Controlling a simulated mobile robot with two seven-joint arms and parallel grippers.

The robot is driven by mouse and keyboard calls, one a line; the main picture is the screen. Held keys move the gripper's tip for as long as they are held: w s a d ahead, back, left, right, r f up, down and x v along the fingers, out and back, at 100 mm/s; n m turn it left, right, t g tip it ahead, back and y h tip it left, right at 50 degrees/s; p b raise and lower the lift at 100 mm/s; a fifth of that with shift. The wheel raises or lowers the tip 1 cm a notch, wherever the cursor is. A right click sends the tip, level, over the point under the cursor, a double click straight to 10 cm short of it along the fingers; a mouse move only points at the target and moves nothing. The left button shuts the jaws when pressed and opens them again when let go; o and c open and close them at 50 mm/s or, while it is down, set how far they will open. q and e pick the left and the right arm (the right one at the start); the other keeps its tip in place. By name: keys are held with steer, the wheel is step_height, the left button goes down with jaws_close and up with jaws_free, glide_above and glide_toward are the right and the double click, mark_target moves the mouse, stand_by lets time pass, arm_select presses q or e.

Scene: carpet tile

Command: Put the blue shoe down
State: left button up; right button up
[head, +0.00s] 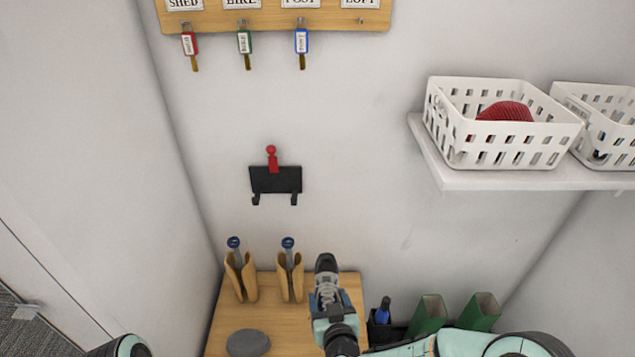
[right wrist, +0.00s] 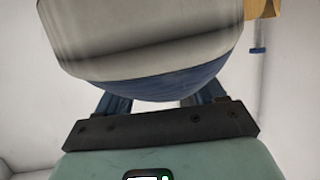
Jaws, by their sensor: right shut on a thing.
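The blue shoe (head: 327,287) is in my right gripper (head: 329,309), above the right part of the wooden bench top (head: 305,325). In the head view it is seen end on, with a dark end and pale lacing. In the right wrist view the shoe (right wrist: 145,45) fills the top, with a pale grey band and a blue part between the two fingers. The fingertips are hidden behind it. In the head view I cannot tell whether the shoe touches the bench. My left gripper is not in view.
Two tan holders (head: 240,279) (head: 290,278) with blue-ended tools stand at the bench's back. A grey disc (head: 248,343) lies in front. Green boxes (head: 429,315) and a blue bottle (head: 383,311) are to the right. White baskets (head: 500,140) sit on a shelf; keys hang above.

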steer(key=s+d+r+m+h, duration=0.1)
steer(key=d+r+m+h, duration=0.1)
steer(key=d, duration=1.3)
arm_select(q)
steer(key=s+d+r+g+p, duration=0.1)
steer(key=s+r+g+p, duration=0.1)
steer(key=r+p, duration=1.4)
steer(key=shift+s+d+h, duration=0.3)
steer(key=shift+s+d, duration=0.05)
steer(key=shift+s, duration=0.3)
arm_select(e)
step_height(320, 180, up, 7)
steer(key=s, duration=0.2)
steer(key=shift+a, duration=0.15)
